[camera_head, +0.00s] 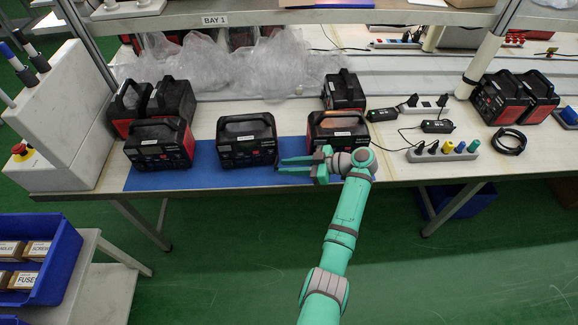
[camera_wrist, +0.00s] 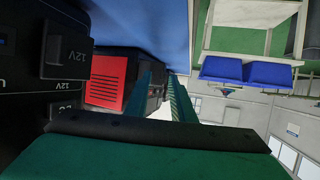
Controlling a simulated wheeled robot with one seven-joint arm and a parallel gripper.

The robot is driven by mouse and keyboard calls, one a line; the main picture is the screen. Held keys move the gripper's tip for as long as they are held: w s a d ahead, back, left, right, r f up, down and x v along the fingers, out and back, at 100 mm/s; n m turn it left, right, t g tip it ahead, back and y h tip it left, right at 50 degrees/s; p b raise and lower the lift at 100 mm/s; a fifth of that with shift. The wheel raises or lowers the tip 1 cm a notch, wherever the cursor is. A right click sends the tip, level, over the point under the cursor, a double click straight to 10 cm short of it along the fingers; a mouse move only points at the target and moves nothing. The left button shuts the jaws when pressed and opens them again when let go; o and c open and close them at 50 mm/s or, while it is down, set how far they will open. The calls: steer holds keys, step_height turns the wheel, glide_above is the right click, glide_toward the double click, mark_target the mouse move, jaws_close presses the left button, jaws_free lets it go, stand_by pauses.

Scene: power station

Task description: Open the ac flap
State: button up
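Several black power stations with red sides stand on the bench. In the head view my gripper (camera_head: 281,166) is low in front of the right front power station (camera_head: 338,128), with its fingers pointing left. The fingers are apart with nothing between them. In the wrist view my gripper (camera_wrist: 164,84) also shows a gap between its teal fingers. At the left there, a dark front panel is very close, with a raised flap marked 12V (camera_wrist: 66,50). Another cover below it is partly cut off. I cannot make out which one is the AC flap.
The middle power station (camera_head: 247,140) stands left of my fingertips; its red vented side (camera_wrist: 106,83) shows in the wrist view. A blue mat (camera_head: 205,178) lies beneath the front units. A power strip (camera_head: 442,154) and cables lie to the right. A shelf (camera_head: 290,17) hangs above.

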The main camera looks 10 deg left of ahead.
steer(key=v, duration=0.8)
steer(key=shift+s+d+r, duration=0.1)
steer(key=shift+s+d, duration=0.1)
steer(key=shift+d+r, duration=0.2)
steer(key=shift+d, duration=0.45)
